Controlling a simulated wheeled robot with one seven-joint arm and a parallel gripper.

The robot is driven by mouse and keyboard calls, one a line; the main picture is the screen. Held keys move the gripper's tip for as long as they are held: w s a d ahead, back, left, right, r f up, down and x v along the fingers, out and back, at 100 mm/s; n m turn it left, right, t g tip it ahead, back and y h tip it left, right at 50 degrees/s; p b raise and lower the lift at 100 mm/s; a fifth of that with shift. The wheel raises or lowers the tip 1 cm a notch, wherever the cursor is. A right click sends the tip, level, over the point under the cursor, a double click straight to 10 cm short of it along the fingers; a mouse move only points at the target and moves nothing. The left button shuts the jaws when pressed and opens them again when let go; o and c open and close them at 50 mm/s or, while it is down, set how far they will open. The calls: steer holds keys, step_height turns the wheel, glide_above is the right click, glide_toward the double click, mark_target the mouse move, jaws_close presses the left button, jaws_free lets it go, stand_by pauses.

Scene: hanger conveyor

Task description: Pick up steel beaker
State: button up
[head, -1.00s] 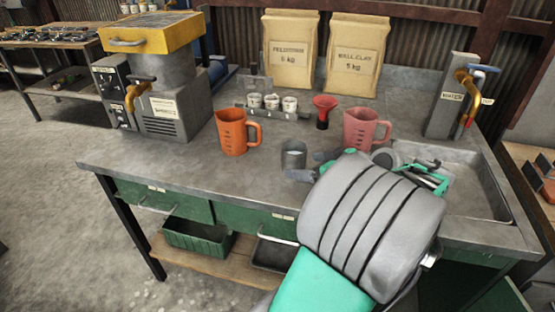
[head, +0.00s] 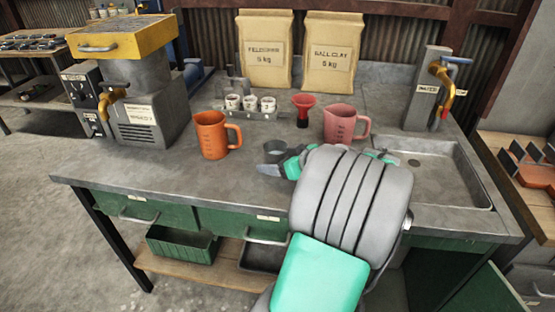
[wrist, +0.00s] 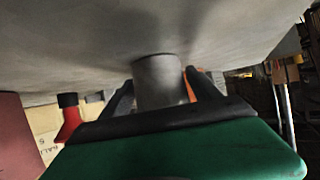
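The steel beaker (head: 275,149) is a small grey cup on the bench, right of the orange jug; my gripper hides its lower part in the head view. In the wrist view, which looks upside down, the beaker (wrist: 157,80) stands between the two dark fingers of my gripper (wrist: 160,92). The fingers are apart, one on each side of it. A sliver of orange shows between the beaker and the right finger, so that finger looks clear of it. Contact on the left side cannot be told. In the head view, my gripper (head: 275,164) is low over the bench.
The orange jug (head: 211,136) stands left of the beaker. A rack of small white cups (head: 249,106) is further back. The sink (head: 440,170) is at right. The bench's front left is clear.

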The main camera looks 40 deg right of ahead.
steer(key=c, duration=1.3)
steer(key=shift+r, duration=0.1)
steer(key=shift+c, duration=0.2)
